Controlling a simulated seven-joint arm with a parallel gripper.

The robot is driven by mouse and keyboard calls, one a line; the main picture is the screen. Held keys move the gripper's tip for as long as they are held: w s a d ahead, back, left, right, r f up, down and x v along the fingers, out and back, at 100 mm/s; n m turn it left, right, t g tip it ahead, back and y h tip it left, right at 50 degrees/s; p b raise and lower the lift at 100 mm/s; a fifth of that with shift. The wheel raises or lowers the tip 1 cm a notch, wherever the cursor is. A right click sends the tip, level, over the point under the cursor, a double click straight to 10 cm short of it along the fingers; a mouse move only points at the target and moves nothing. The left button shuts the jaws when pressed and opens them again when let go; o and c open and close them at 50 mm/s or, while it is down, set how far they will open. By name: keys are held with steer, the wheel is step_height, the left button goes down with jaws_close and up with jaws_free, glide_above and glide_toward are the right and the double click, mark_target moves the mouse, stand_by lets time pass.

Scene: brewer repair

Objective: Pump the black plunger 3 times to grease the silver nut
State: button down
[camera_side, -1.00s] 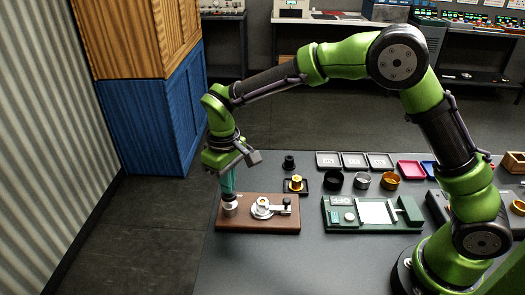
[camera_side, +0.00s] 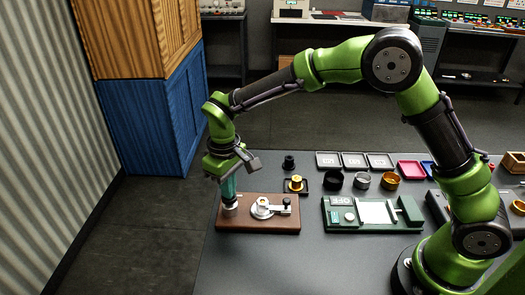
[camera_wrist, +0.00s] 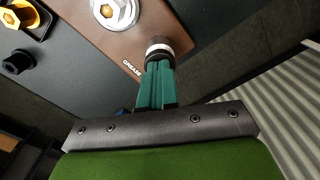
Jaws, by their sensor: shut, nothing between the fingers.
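The brown board (camera_side: 275,227) lies at the table's left front, with the word GREASE on it in the wrist view. The short grease pump (camera_side: 230,210) stands at its left end, with a pale band and the black plunger (camera_wrist: 160,42) on top. My gripper (camera_side: 229,196) points down over the pump, its teal fingers shut and empty. Their tips appear to touch the plunger's top, which they partly hide. The silver nut (camera_wrist: 115,10) sits on the board beside the pump, in the silver fixture (camera_side: 263,209).
A black tray with a gold nut (camera_side: 296,184) and a black knob (camera_side: 289,162) stand behind the board. A green fixture (camera_side: 372,222) lies to the right. Several cups and trays are behind it. The table's left edge is close to the pump.

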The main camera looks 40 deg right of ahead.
steer(key=shift+f, duration=0.25)
steer(key=shift+r, duration=2.75)
steer(key=shift+r, duration=3)
steer(key=shift+f, duration=4.25)
steer(key=shift+f, duration=0.15)
